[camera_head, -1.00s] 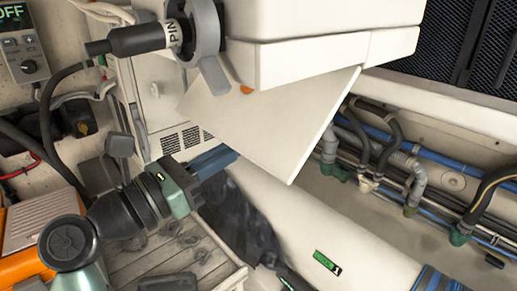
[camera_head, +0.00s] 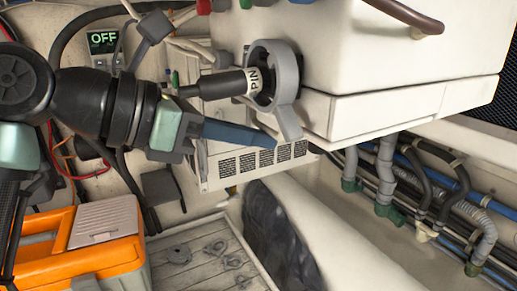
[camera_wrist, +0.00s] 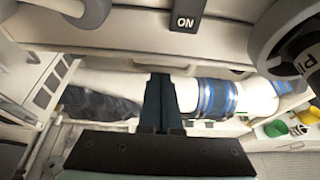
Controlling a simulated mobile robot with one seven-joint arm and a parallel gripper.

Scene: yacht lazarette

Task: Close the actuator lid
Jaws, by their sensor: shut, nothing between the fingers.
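The white actuator housing (camera_head: 430,58) fills the upper right of the head view, with a band (camera_head: 420,105) along its lower edge. No lid panel hangs below that band, and the housing's underside is hidden from the head camera. My gripper (camera_head: 272,138) is shut and empty. Its blue fingers point right, by the housing's lower left corner and the grey ring lever (camera_head: 288,122); I cannot tell whether they touch. In the wrist view my gripper's fingers (camera_wrist: 160,92) are together below a pale surface with a black ON label (camera_wrist: 186,14).
A black handle marked PIN (camera_head: 222,84) sticks out left of the ring. An OFF display (camera_head: 103,41) is at the upper left. An orange toolbox (camera_head: 65,250) stands at the lower left. Pipes and hoses (camera_head: 440,190) run along the right. Open space lies below the housing.

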